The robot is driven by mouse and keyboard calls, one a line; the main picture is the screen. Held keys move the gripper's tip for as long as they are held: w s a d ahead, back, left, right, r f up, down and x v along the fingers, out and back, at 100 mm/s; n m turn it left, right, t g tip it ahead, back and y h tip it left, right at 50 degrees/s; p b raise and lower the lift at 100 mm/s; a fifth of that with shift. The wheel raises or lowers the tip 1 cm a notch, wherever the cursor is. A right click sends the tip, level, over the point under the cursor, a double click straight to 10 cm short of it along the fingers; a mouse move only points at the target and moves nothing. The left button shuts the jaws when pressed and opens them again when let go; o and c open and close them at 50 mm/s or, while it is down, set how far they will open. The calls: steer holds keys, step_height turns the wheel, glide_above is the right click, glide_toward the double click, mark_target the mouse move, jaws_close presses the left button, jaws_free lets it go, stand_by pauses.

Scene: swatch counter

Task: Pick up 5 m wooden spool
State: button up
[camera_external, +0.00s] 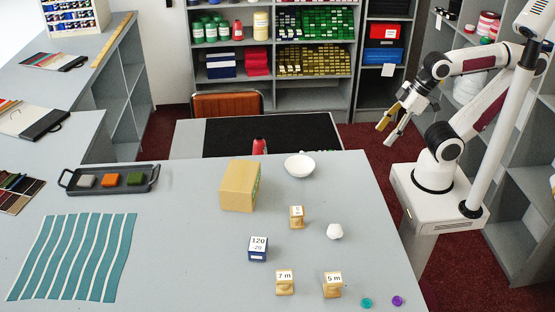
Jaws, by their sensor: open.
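The 5 m wooden spool (332,290) stands near the front edge of the counter, its white label reading "5 m". A similar spool labelled "7 m" (285,288) stands just to its left, apart from it. A third small wooden block or spool (296,222) stands farther back; its label is too small to read. My gripper (389,130) is open and empty, held in the air beyond the counter's right edge, up and to the right of the 5 m spool and well away from it.
A blue block marked "120" (258,254), a white faceted object (335,231), a cardboard box (239,192) and a white bowl (299,166) stand on the counter (190,250). Teal (366,302) and purple (397,300) discs lie right of the spool. A dark tray (72,190) is far left.

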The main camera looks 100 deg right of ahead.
steer(key=shift+w+r, duration=0.1)
steer(key=w+a+r+n+y, duration=0.2)
steer(key=w+a+r+n, duration=0.25)
steer(key=w+a, duration=0.5)
steer(key=n+g+y, duration=0.4)
steer(key=n, duration=0.7)
glide_toward(334, 280)
steer(key=shift+x, duration=1.05)
steer(key=shift+w+f, duration=0.1)
steer(key=shift+f, duration=0.1)
steer(key=shift+x, duration=1.15)
steer(key=shift+f, duration=0.1)
